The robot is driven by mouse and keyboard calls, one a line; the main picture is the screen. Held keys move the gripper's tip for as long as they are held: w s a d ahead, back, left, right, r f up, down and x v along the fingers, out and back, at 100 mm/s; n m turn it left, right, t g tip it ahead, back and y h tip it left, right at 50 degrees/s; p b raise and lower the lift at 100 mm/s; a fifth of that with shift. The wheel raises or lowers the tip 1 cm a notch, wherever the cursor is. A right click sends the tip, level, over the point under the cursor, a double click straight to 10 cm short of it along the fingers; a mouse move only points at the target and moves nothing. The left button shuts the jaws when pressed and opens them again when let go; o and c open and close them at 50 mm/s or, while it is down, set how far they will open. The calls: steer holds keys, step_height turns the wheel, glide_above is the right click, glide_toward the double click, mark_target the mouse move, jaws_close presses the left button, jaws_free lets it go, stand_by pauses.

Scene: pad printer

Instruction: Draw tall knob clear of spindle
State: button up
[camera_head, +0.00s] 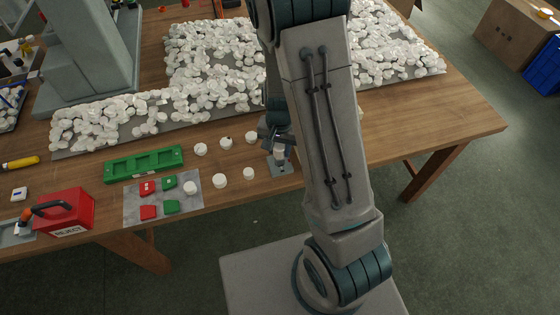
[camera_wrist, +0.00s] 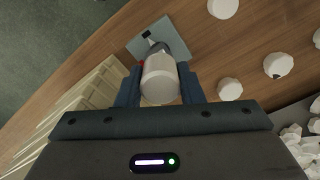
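The tall knob (camera_wrist: 160,82) is a white cylinder in the middle of the wrist view. My gripper (camera_wrist: 160,74) has one blue finger on each side of it, and both fingers appear to touch its sides. The spindle (camera_wrist: 156,45) is a grey metal part just beyond the knob, on a grey plate (camera_wrist: 176,36). The knob hides part of it, and I cannot tell whether the two are still engaged. In the head view, the knob (camera_head: 280,153) shows below my gripper (camera_head: 278,145), above the plate (camera_head: 284,168) at the table's front edge.
Several loose white knobs (camera_head: 219,181) lie left of the plate. A grey mat (camera_head: 133,210) with red and green pieces, a green tray (camera_head: 120,172) and a red reject box (camera_head: 66,212) stand further left. Heaped white knobs (camera_head: 215,60) fill the back. The table's right side is clear.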

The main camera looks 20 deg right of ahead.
jaws_close()
steer(key=shift+r+p, duration=0.7)
steer(key=shift+r, duration=0.25)
stand_by(0.3)
steer(key=shift+r+p, duration=2.05)
steer(key=shift+r, duration=0.5)
